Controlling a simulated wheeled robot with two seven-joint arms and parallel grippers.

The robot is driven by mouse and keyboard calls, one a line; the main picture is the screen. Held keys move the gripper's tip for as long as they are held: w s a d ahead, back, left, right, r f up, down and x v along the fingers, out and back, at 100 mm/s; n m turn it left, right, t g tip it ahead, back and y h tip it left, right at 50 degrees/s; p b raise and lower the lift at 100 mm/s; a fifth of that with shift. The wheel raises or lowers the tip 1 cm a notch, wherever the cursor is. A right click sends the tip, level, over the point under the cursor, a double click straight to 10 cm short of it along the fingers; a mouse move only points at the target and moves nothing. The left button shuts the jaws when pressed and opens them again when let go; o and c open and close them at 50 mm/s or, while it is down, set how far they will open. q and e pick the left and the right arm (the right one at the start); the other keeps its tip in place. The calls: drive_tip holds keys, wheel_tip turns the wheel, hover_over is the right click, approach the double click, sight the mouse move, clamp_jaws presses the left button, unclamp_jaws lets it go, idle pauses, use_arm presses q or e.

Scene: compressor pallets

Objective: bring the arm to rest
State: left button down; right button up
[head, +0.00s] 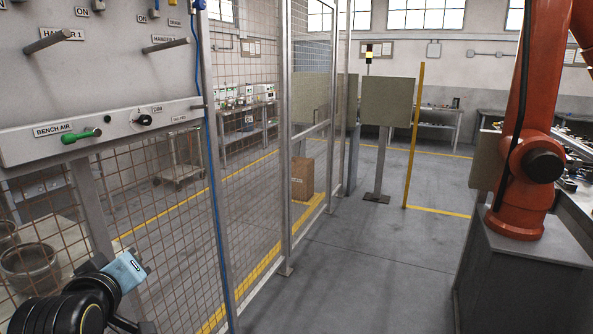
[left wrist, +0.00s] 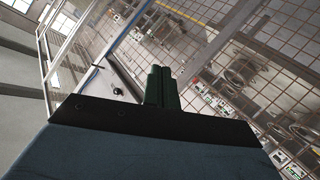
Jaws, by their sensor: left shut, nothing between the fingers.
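My left arm comes in at the lower left of the head view, in front of the mesh fence. My left gripper (head: 140,326) is only partly in view there, low by the bottom edge. In the left wrist view my left gripper (left wrist: 162,88) shows its dark fingers together, with nothing between them. The fingers point towards the panel and mesh, and I see no contact. My right gripper is not in either view.
A panel (head: 60,95) with hanger pegs, a green-handled BENCH AIR valve (head: 82,136) and a dial stands at the left. A mesh fence (head: 255,190) runs behind it. An orange robot arm (head: 528,120) stands on a grey pedestal (head: 525,285) at right. The middle floor is clear.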

use_arm(q)
drive_tip(key=s+d+f+m+g+h, duration=0.1)
drive_tip(key=s+d+f+m+g, duration=0.25)
drive_tip(key=s+f, duration=0.5)
drive_tip(key=s+d+f+m+g+h, duration=0.2)
drive_tip(key=s+d+f+m+g, duration=0.15)
drive_tip(key=s+f, duration=0.45)
drive_tip(key=s+d+f+m+g+h, duration=0.1)
drive_tip(key=s+d+f+m+g, duration=0.3)
drive_tip(key=s+f, duration=0.4)
wheel_tip(320, 180, down, 28)
drive_tip(key=s+m+b, duration=0.1)
drive_tip(key=s+a+f+g+b, duration=0.1)
drive_tip(key=s+a+f, duration=0.2)
drive_tip(key=s+f, duration=1.2)
drive_tip(key=shift+s+f+g, duration=0.3)
drive_tip(key=shift+s+f, duration=0.1)
drive_tip(key=shift+s, duration=0.35)
